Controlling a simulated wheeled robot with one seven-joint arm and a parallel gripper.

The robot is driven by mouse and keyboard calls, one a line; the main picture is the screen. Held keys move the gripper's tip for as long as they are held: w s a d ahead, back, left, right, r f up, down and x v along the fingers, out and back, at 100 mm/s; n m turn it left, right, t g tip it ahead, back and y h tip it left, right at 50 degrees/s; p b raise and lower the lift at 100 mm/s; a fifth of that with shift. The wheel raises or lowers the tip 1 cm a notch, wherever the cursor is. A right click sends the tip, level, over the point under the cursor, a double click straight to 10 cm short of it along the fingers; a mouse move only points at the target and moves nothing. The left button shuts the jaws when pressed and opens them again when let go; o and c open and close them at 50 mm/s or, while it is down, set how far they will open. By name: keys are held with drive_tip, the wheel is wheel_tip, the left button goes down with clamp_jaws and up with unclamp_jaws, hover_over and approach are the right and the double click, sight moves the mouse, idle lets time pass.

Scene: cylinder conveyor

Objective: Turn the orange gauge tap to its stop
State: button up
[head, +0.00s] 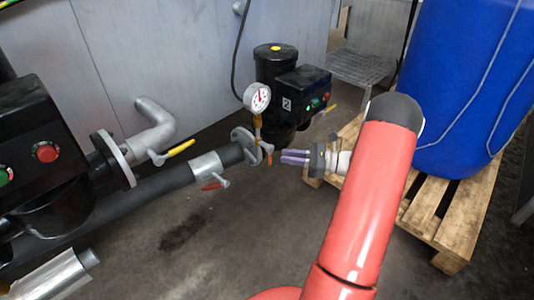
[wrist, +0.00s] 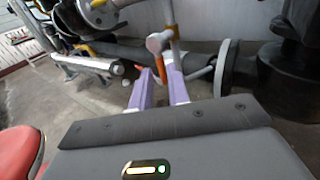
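The pressure gauge (head: 257,97) has a white dial and stands on a thin stem above the dark pipe's flange. The orange gauge tap (head: 268,156) is below it, beside the flange. In the wrist view the orange tap (wrist: 158,43) sits on the stem, and its lever points down. My gripper (head: 282,155) is just right of the tap in the head view, with its purple fingers pointing at it. In the wrist view the fingers (wrist: 159,68) are apart and the lever's lower end shows between their tips. I cannot tell whether they touch it.
A yellow lever (head: 180,148) and a red lever (head: 215,183) are on the pipes to the left. A black pump unit (head: 292,90) stands behind the gauge. A blue barrel (head: 460,80) on a wooden pallet (head: 455,235) is at right. The floor in front is clear.

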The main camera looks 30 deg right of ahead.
sight(270, 154)
drive_tip(key=x, duration=0.6)
drive_tip(key=shift+w+a, duration=0.1)
drive_tip(key=shift+a, duration=0.1)
clamp_jaws()
